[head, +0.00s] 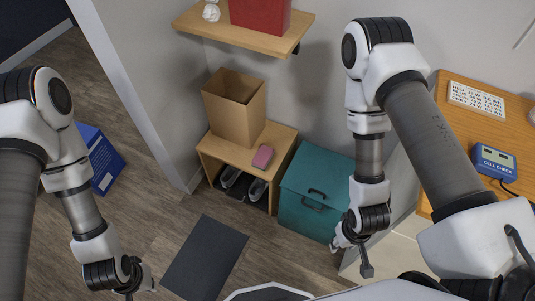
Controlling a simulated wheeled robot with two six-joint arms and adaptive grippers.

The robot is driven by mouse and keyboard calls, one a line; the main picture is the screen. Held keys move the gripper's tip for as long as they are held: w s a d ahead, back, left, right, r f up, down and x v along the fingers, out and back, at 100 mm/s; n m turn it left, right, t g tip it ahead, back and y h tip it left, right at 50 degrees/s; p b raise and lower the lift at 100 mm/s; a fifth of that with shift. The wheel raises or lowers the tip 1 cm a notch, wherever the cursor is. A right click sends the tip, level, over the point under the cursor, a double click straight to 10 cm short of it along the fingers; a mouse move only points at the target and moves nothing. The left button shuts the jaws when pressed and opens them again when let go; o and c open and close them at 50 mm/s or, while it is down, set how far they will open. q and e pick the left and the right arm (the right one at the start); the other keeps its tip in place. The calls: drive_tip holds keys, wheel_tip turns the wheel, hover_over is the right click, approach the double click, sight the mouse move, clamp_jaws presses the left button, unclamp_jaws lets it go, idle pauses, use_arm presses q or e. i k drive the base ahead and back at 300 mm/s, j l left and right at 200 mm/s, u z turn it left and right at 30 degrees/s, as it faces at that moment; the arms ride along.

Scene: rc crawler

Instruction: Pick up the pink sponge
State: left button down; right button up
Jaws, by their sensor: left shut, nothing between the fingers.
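The pink sponge (262,157) lies on top of a low wooden shoe bench (283,140), near its front edge and right of an open cardboard box. Nothing touches it but the bench top. My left gripper (138,284) is low at the bottom left, shut and empty, above the floor and well apart from the sponge. My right gripper (352,255) hangs in front of the teal cabinet's right side, apart from the sponge. Its fingers are seen at an angle that does not show whether they are open or shut.
The open cardboard box (235,107) stands on the bench, with dark shoes (240,185) below. A teal cabinet (312,197) stands right of it. A wall shelf (205,27) with a red box (260,14) hangs above. A dark mat (205,257) lies on the floor.

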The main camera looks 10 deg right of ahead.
sight(263, 156)
drive_tip(key=k+l+u, duration=0.1)
drive_tip(key=l+u, duration=0.15)
drive_tip(key=u, duration=0.25)
drive_tip(key=k+l+u, duration=0.15)
drive_tip(key=u, duration=0.3)
drive_tip(key=i+l, duration=0.4)
